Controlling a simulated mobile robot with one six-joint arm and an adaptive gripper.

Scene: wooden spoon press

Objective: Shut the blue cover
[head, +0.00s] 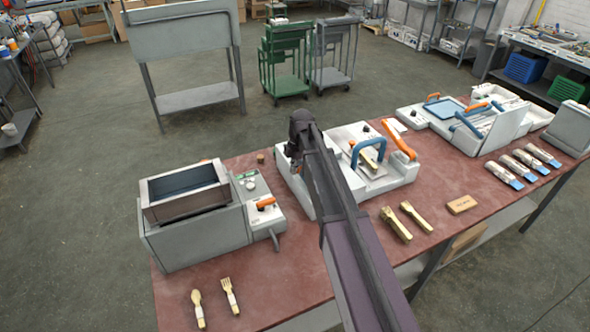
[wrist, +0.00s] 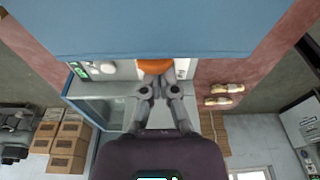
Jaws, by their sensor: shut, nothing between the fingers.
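A broad blue panel (wrist: 150,28) fills the top of the wrist view, very close; I take it as the blue cover. My gripper (wrist: 157,90) is shut and empty, its fingertips just below the panel's lower edge. An orange part (wrist: 155,66) shows between fingertips and panel; I cannot tell whether they touch. In the head view my gripper (head: 296,166) is small and dark, at the left end of the white middle machine (head: 402,172). My arm hides part of that machine, and I cannot make out the panel's tilt there.
A grey machine (head: 195,240) with an open-topped box (head: 185,207) and an orange handle (head: 265,202) stands left. A blue arched handle (head: 368,146) rises from the middle machine. Wooden cutlery (head: 396,224) and a small block (head: 462,204) lie on the red tabletop (head: 330,262). Another machine (head: 500,125) stands right.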

